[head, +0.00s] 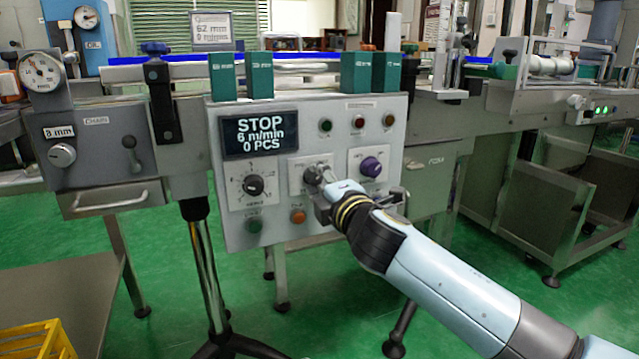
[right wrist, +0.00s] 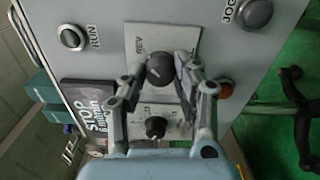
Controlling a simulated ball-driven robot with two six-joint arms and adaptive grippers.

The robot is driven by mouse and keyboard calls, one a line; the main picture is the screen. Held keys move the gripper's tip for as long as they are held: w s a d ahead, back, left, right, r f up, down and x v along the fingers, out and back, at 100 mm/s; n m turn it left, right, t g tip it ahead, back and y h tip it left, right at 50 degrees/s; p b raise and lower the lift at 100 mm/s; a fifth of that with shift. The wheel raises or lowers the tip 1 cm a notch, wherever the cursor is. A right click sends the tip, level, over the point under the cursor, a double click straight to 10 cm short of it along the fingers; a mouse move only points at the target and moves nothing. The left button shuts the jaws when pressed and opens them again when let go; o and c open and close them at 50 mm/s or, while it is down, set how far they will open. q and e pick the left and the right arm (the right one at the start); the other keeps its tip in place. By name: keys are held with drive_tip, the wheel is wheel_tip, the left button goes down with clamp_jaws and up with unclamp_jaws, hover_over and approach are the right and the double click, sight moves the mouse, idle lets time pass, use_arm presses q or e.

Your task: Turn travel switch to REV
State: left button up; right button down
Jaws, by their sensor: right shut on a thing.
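The travel switch is a round dark knob (right wrist: 160,70) on a pale plate (right wrist: 185,38) with a REV label (right wrist: 138,46) beside it in the right wrist view. In the head view its plate (head: 297,180) sits in the middle of the grey control panel (head: 228,150), with the knob mostly hidden by my gripper. My right gripper (head: 322,174) reaches the panel from the lower right and is shut on the knob, one finger on each side. I cannot tell which way the knob points. The display (head: 260,134) reads STOP, 6 m/min, 0 PCS. My left gripper is not in view.
Several teal blocks (head: 259,75) stand along the panel's top. A yellow crate (head: 35,342) is at lower left.

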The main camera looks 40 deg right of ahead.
idle(0.3)
drive_tip(key=c, duration=1)
unclamp_jaws()
drive_tip(key=v, duration=1.2)
